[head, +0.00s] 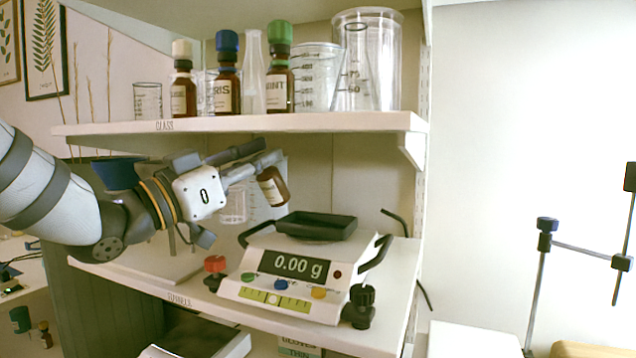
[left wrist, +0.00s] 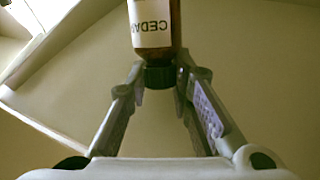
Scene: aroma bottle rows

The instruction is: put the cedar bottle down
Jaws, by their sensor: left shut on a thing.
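The cedar bottle (head: 272,187) is brown with a white label and hangs tilted in the air above the lower shelf, left of and above the dark pan (head: 316,225) of the scale. In the left wrist view the bottle (left wrist: 154,25) shows its label upside down, reading "CEDA", and its dark cap. My left gripper (head: 256,160) is shut on the cap end; its fingertips (left wrist: 161,78) sit either side of the cap in the left wrist view. The bottle's far end is cut off there. My right gripper is not in view.
The scale (head: 290,283) reads 0.00 g on the lower shelf (head: 170,268), with a red-knobbed thing (head: 215,265) and a black-knobbed one (head: 362,298) beside it. Glassware stands behind the gripper. The upper shelf (head: 330,121) above holds several bottles and beakers.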

